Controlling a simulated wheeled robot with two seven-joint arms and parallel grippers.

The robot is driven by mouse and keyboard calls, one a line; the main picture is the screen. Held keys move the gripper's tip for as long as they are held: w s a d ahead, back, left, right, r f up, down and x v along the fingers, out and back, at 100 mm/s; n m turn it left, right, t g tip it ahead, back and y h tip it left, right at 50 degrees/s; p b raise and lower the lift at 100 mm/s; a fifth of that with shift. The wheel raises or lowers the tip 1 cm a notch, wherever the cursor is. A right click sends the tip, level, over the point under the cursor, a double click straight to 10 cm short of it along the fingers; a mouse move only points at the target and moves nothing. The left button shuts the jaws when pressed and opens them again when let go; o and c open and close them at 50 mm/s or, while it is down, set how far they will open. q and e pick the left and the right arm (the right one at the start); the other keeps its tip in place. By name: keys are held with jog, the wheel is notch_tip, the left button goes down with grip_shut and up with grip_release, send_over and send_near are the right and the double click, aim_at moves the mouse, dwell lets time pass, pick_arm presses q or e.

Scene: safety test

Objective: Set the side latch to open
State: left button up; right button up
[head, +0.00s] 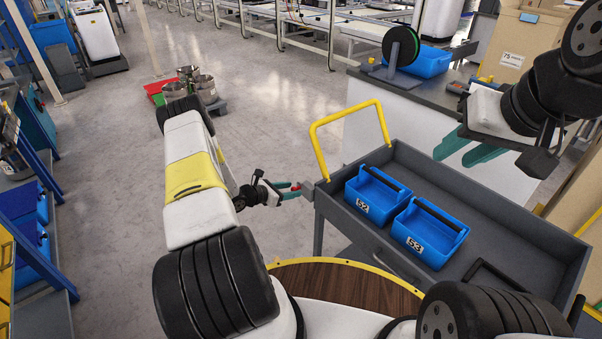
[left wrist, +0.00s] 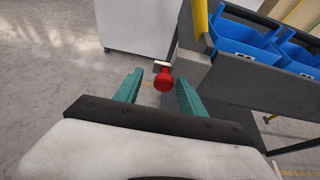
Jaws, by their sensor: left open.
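The side latch shows as a red knob (left wrist: 163,80) on a light mount at the grey cart's corner in the left wrist view. It also shows small and red in the head view (head: 296,187), beside the cart's left end. My left gripper (left wrist: 155,92) is open, with its teal fingers on either side of the knob; I cannot tell whether they touch it. In the head view my left gripper (head: 291,190) points right toward the cart (head: 462,197). My right gripper (head: 475,147) is at the upper right above the cart, its two teal fingers apart and nothing visible between them.
Two blue bins, one marked 52 (head: 362,206) and one marked 53 (head: 414,245), stand in the cart's tray. A yellow handle (head: 347,112) rises at the cart's left end. A counter (head: 368,120) stands behind.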

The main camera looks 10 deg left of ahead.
pick_arm(q)
jog(key=shift+s, duration=0.1)
jog(key=v, duration=0.7)
jog(key=shift+s+a, duration=0.2)
jog(key=shift+a, duration=0.05)
jog(key=shift+r, duration=0.15)
jog(key=s+d+r+m+g+h, duration=0.15)
jog(key=d+r+m, duration=0.35)
jog(key=r, duration=0.5)
jog(key=s+d+r+m+g, duration=0.3)
jog(key=d+r+m, duration=0.15)
jog(key=r, duration=0.45)
jog(key=s+d+r+m+g, duration=0.2)
jog(key=d+r+m, duration=0.3)
jog(key=r, duration=0.5)
jog(key=s+r+m+t+y, duration=0.1)
jog(key=s+r+m+y, duration=0.2)
jog(key=s+r+m, duration=0.4)
jog(key=s+r+m+t+y, duration=0.1)
jog(key=s+r+m+y, duration=0.3)
jog(key=s, duration=1.2)
notch_tip(320, 180, up, 5)
jog(key=m, duration=0.3)
jog(key=shift+a+m+y, duration=0.15)
jog(key=shift+m+y, duration=0.1)
